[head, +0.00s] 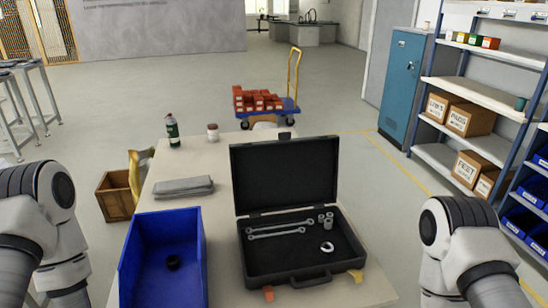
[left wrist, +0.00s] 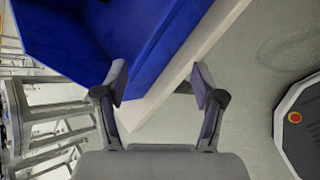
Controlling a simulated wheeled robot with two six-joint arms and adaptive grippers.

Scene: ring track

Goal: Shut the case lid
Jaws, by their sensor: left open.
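The black case (head: 300,250) lies open on the table, with its handle toward me. Its lid (head: 285,172) stands upright at the back. Inside the case are two wrenches (head: 278,230), several small sockets (head: 325,219) and a ring-like metal piece (head: 327,247). My left gripper (left wrist: 158,85) shows in the left wrist view, open and empty near the table edge and the blue bin. In the head view only my arm links show at both sides. My right gripper is not in view.
A blue bin (head: 163,284) with a black ring (head: 173,262) stands left of the case. A folded grey cloth (head: 183,187), a green bottle (head: 172,130) and a small jar (head: 212,132) are behind it. The table (head: 215,225) is bare between bin and case.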

